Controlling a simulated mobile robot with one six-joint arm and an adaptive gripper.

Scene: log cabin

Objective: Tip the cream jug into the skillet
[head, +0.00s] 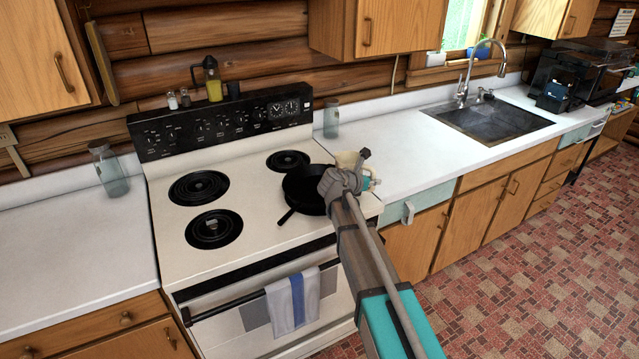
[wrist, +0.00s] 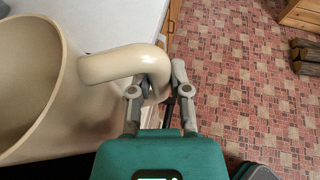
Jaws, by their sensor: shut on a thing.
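The cream jug (wrist: 85,115) fills the left of the wrist view, its wide mouth and inside wall showing. My gripper (wrist: 160,90) is shut on the jug's handle (wrist: 115,65), one finger on each side. In the head view, only a small part of the jug (head: 345,159) shows behind my gripper (head: 364,168). The black skillet (head: 300,188) sits on the right side of the stove, its handle pointing toward the front left. The jug is at the skillet's right side, partly hidden by my arm. I cannot tell how far it is tilted or what it holds.
The white stove (head: 165,235) has bare coil burners at left and back. A glass jar (head: 331,119) stands on the right counter behind the jug, and another jar (head: 109,170) on the left counter. A towel (head: 293,300) hangs on the oven handle. The right counter (head: 410,150) is mostly clear.

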